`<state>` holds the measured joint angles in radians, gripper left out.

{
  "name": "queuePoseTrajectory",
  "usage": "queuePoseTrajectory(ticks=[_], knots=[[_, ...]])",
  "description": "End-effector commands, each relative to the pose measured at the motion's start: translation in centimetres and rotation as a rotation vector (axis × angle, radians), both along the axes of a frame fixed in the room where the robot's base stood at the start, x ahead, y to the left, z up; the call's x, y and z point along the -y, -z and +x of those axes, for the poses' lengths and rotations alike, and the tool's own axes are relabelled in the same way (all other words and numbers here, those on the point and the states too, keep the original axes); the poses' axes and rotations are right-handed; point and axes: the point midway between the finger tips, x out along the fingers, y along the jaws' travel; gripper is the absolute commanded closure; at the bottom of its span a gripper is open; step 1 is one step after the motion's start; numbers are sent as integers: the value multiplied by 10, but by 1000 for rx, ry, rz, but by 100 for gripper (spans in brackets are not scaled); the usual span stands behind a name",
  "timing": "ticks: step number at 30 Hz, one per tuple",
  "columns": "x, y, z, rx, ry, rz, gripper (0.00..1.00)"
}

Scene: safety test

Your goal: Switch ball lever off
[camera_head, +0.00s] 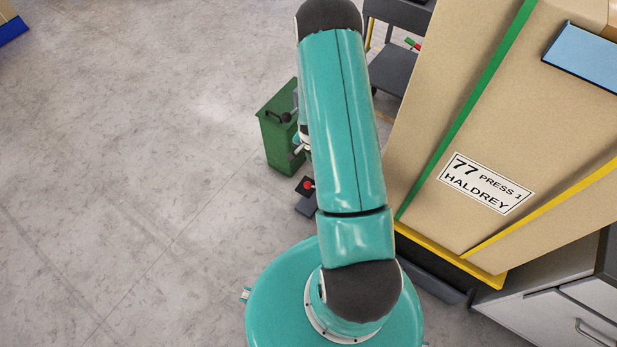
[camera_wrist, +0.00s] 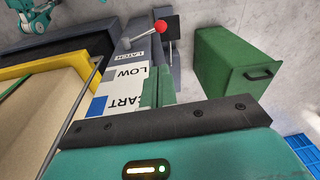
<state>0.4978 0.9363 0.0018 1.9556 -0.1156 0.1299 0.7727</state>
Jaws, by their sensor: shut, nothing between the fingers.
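The ball lever, a red ball (camera_wrist: 160,28) on a pale metal rod (camera_wrist: 140,37), stands by the "LATCH" label at the top middle of the wrist view. Its rod tilts toward the ball on the right. In the head view a small red ball (camera_head: 308,184) shows beside my arm, against a dark plate. My gripper (camera_wrist: 158,74) shows in the wrist view as two green fingers together, shut and empty. It is below the ball in the picture, apart from it, over the labelled panel (camera_wrist: 128,88). In the head view my arm mostly hides the gripper.
A green cabinet (camera_wrist: 220,62) with a black handle stands right of the lever. The tan press (camera_head: 455,130), marked "77 PRESS 1 HALDREY", stands close on the right. A dark cart (camera_head: 395,70) is behind. Open floor (camera_head: 130,170) lies left.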

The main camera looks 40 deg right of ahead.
Motion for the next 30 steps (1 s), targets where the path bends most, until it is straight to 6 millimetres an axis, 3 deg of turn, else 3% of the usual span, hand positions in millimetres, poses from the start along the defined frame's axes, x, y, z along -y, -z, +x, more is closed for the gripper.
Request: queuePoseTrajectory(ticks=[8, 30], knots=[[1, 18, 3, -2, -2, 1, 100], [11, 151, 19, -2, -5, 0, 100]])
